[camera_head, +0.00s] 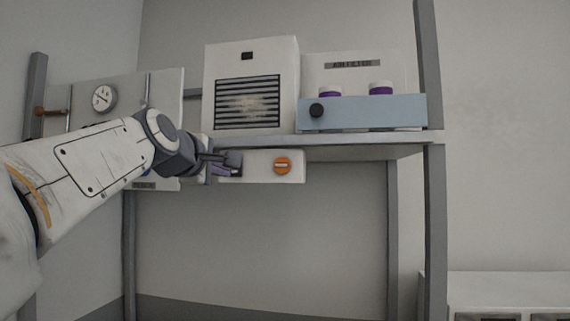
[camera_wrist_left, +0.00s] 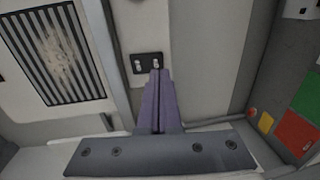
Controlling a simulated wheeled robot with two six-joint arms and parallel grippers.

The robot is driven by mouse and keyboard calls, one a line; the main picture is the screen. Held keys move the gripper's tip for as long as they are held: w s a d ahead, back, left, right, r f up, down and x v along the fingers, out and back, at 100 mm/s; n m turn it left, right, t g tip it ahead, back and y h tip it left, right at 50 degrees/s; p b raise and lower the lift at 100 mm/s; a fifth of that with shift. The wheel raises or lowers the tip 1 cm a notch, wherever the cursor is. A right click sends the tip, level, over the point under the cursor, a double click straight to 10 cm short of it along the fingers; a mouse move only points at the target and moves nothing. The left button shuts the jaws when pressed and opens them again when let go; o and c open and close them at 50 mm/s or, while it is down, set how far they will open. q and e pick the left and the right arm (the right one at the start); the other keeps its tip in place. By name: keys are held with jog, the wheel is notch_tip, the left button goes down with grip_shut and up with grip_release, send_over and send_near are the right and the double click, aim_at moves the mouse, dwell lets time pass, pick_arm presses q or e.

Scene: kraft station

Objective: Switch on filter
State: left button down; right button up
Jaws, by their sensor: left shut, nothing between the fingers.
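A white box with a dark slatted grille (camera_head: 247,103) stands on the shelf, and its grille (camera_wrist_left: 55,55) also shows in the left wrist view. A panel labelled "AIR FILTER" (camera_head: 354,64) stands beside it. Under the shelf is a white control panel (camera_head: 258,168) with an orange knob (camera_head: 282,166). My left gripper (camera_head: 236,169) is shut and empty at the left part of this panel. In the left wrist view a black switch plate (camera_wrist_left: 147,63) with two small light switches lies just beyond the fingertips (camera_wrist_left: 160,75). I cannot tell whether they touch. My right gripper is not in view.
A blue box (camera_head: 362,113) with a black knob and two purple-banded containers sits on the shelf (camera_head: 350,139). A panel with a round gauge (camera_head: 104,98) is at the left. Grey posts (camera_head: 433,200) frame the shelf. The space below is open.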

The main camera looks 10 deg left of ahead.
aim_at(234, 174)
pick_arm(q)
jog(key=shift+w+f+p, duration=0.15)
jog(key=shift+w+p, duration=0.15)
jog(key=shift+w, duration=0.6)
jog(key=shift+w+f+p, duration=0.1)
jog(key=shift+w+p, duration=0.15)
jog(key=shift+w, duration=0.65)
